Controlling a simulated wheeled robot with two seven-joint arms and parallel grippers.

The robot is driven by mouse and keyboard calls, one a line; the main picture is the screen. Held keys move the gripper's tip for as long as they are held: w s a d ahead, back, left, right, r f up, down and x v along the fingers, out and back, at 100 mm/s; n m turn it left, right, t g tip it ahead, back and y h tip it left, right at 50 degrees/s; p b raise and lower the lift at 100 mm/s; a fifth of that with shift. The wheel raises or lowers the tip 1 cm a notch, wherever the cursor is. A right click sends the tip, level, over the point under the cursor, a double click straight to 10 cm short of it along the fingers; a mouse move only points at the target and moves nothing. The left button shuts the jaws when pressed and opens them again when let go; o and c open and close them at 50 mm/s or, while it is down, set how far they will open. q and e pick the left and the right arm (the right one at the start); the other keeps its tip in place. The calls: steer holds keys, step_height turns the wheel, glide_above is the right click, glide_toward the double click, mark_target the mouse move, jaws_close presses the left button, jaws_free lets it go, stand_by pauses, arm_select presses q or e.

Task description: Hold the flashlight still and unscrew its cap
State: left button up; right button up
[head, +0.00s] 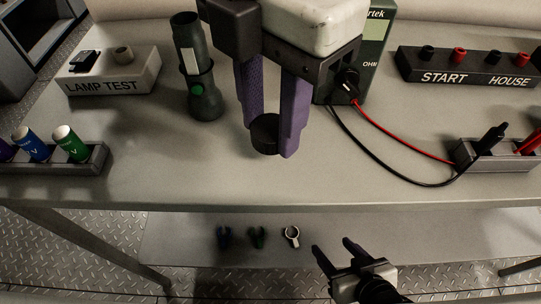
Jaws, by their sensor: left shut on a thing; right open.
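The dark flashlight (204,101) stands upright on the bench, left of centre, with a green button and a pale label on its side. My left gripper (272,136) is right of the flashlight and apart from it, pointing down. Its purple fingers are shut on a short black cylinder (264,134), which looks like the flashlight's cap. The cylinder is at or just above the bench top; I cannot tell whether it touches. My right gripper (333,252) is open and empty, in front of and below the bench's front edge. No gripper holds the flashlight.
A lamp test block (112,82) and a battery holder (91,163) are on the left. A meter (374,51) with red and black leads stands behind my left gripper. A start/house terminal block (465,77) and probe holder (468,153) are on the right. Small tools, including a ring (291,236), lie on the lower shelf.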

mark_target(271, 128)
arm_select(q)
step_height(271, 128, down, 4)
steer(key=shift+r, duration=0.25)
steer(key=shift+f+b, duration=0.3)
steer(key=shift+f, duration=1.5)
steer(key=shift+f, duration=0.1)
steer(key=shift+f+b, duration=0.15)
steer(key=shift+b, duration=0.15)
steer(key=o, duration=1.2)
